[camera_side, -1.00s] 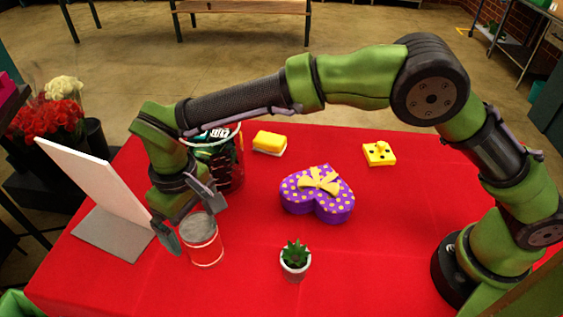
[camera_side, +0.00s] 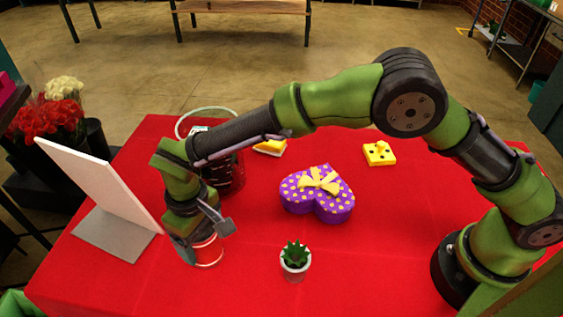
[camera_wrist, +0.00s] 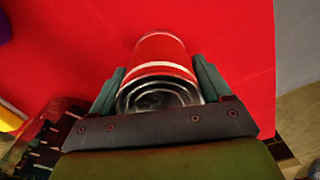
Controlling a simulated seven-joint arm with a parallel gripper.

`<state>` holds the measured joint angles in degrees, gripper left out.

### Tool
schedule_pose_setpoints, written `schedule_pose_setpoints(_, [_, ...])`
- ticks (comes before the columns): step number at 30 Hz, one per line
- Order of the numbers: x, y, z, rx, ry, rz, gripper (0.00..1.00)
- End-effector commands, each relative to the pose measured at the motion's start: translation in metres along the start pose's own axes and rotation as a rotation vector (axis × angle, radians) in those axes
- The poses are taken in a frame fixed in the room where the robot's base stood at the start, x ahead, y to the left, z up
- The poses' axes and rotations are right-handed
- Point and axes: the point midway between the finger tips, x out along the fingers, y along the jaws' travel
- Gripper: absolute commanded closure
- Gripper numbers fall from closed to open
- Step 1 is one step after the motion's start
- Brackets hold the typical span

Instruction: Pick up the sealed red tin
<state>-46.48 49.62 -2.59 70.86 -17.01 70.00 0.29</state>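The red tin (camera_side: 208,254) stands upright on the red tablecloth at the front left, with a pale band and a grey metal top. In the wrist view the tin (camera_wrist: 163,55) lies between the two fingers, its ringed metal top facing the camera. My gripper (camera_side: 205,238) points down over the tin and hides much of its top and left side in the side view. In the wrist view my gripper (camera_wrist: 160,88) is open, with one finger on each side of the tin. The fingers are very close to the tin's sides; I cannot tell whether they touch it.
A white board on a grey base (camera_side: 112,238) stands close left of my gripper. A clear container (camera_side: 232,172) is behind my forearm.

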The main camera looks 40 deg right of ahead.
Motion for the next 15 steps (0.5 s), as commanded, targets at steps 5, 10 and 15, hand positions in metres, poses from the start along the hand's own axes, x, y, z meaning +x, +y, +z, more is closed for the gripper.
schedule_pose_setpoints(5, [-0.0004,0.0000,-0.0001,0.000,0.000,0.000,0.51])
schedule_pose_setpoints(10, [-0.0013,-0.0002,-0.0005,0.000,0.002,-0.001,0.71])
schedule_pose_setpoints(15, [-0.0018,-0.0002,-0.0006,0.000,0.002,-0.001,0.71])
